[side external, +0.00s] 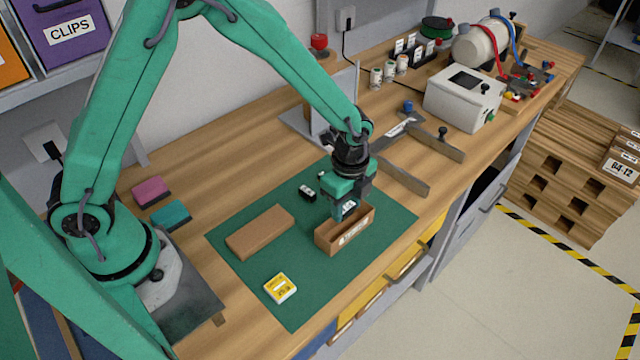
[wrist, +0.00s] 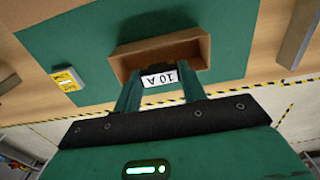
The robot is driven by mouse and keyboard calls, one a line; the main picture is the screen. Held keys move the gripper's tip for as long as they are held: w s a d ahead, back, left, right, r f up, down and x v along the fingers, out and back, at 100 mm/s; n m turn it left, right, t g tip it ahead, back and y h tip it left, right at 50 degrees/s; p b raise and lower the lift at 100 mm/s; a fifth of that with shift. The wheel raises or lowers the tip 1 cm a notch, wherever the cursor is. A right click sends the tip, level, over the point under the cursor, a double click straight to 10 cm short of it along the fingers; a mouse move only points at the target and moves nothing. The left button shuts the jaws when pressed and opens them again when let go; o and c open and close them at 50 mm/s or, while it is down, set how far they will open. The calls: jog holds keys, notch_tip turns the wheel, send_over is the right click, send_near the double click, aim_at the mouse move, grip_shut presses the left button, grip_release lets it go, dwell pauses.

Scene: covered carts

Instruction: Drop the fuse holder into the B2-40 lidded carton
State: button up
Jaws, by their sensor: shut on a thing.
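My gripper (side external: 347,208) is shut on the fuse holder (side external: 348,207), a small dark block with a white label. In the wrist view the label (wrist: 160,78) reads 10 A, and the block sits between the fingers of my gripper (wrist: 158,92). The brown carton (side external: 341,241) stands open on the green mat, its front label too small to read. The fuse holder is over the carton's opening, near the rim; how deep it sits, I cannot tell. The carton (wrist: 122,62) shows just beyond the fingers. A flat brown piece, probably the lid (side external: 260,232), lies left of the carton.
On the green mat (side external: 235,262) are a yellow-and-white item (side external: 280,288) and a small black item (side external: 306,192). Grey metal bars (side external: 403,178) lie behind the carton to the right. A pink block (side external: 151,191) and a teal block (side external: 171,216) lie on the wood at left.

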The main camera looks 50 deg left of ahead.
jog(key=shift+f, duration=1.95)
jog(key=o, duration=1)
jog(key=shift+o, duration=0.2)
jog(key=shift+r, duration=3.9)
